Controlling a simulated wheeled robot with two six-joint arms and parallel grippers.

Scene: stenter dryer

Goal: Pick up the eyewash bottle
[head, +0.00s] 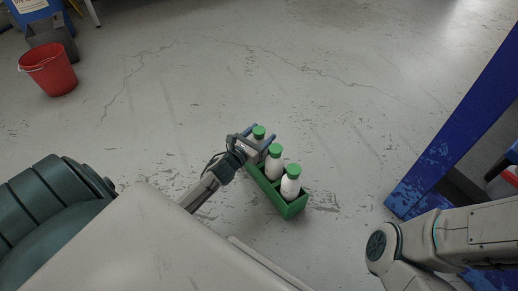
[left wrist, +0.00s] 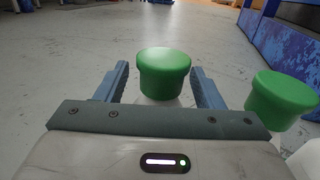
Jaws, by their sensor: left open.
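Several white eyewash bottles with green caps stand upright in a green holder (head: 291,209) on the floor. The farthest eyewash bottle (head: 258,132) is between the two fingers of my left gripper (head: 263,134), which is open. In the left wrist view its green cap (left wrist: 164,72) shows between the blue fingers of the gripper (left wrist: 160,82), with a gap on each side. The middle bottle (head: 274,163) and the nearest bottle (head: 291,183) stand beside it. Another green cap (left wrist: 281,100) shows right of the fingers. My right arm is at the lower right; its gripper is out of view.
A red bucket (head: 49,70) and a grey bin (head: 51,36) stand at the upper left. A blue painted frame (head: 462,118) rises on the right. The cracked grey floor (head: 330,70) beyond the holder is clear.

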